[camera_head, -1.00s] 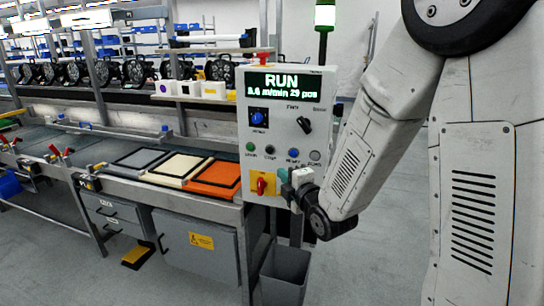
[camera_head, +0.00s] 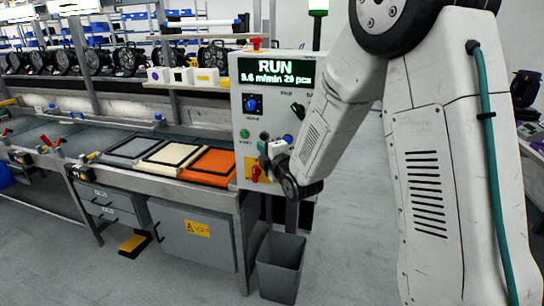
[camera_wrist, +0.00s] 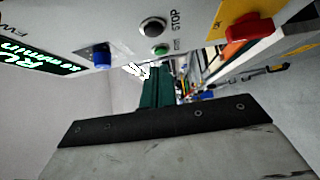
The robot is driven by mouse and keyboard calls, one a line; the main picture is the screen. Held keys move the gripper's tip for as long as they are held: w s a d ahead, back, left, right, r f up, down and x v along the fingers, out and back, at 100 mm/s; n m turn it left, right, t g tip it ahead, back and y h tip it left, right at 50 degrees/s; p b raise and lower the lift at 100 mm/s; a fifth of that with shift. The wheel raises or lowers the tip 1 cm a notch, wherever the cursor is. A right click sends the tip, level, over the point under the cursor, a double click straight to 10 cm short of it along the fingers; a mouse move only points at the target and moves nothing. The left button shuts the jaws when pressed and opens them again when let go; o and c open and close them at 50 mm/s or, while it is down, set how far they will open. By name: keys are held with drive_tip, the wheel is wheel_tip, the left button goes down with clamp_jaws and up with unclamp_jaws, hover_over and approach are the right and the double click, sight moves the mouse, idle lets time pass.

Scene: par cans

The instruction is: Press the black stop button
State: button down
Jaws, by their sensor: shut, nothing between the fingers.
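The black stop button (camera_wrist: 152,27) shows in the wrist view on the grey control panel, with the word STOP beside it. In the head view the stop button (camera_head: 264,135) is small, just above my gripper. My gripper (camera_head: 264,150) is in front of the lower part of the panel, shut and empty. In the wrist view its dark green fingers (camera_wrist: 157,84) point toward the panel, and the stop button lies above their tips in the picture. I cannot tell the exact gap to the panel; no touch on the button shows.
The display (camera_head: 267,71) reads RUN. A conveyor line (camera_head: 110,165) is at left, a grey bin (camera_head: 280,268) below.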

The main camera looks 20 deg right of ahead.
drive_tip(key=shift+w+d, duration=0.35)
drive_tip(key=shift+w, duration=0.35)
drive_tip(key=shift+w+d, duration=0.4)
drive_tip(key=shift+w, duration=0.25)
drive_tip(key=shift+w+d, duration=0.35)
drive_tip(key=shift+w, duration=0.35)
drive_tip(key=shift+w+d, duration=0.2)
drive_tip(key=shift+w, duration=0.05)
drive_tip(key=shift+w+d+r, duration=0.25)
drive_tip(key=shift+w+d, duration=0.1)
drive_tip(key=shift+s, duration=0.1)
drive_tip(key=shift+s+a+f, duration=0.15)
drive_tip(key=shift+s, duration=0.05)
approach(264, 137)
drive_tip(key=s+a, duration=0.2)
drive_tip(key=s, duration=0.4)
drive_tip(key=shift+a, duration=0.2)
drive_tip(key=shift+f, duration=0.1)
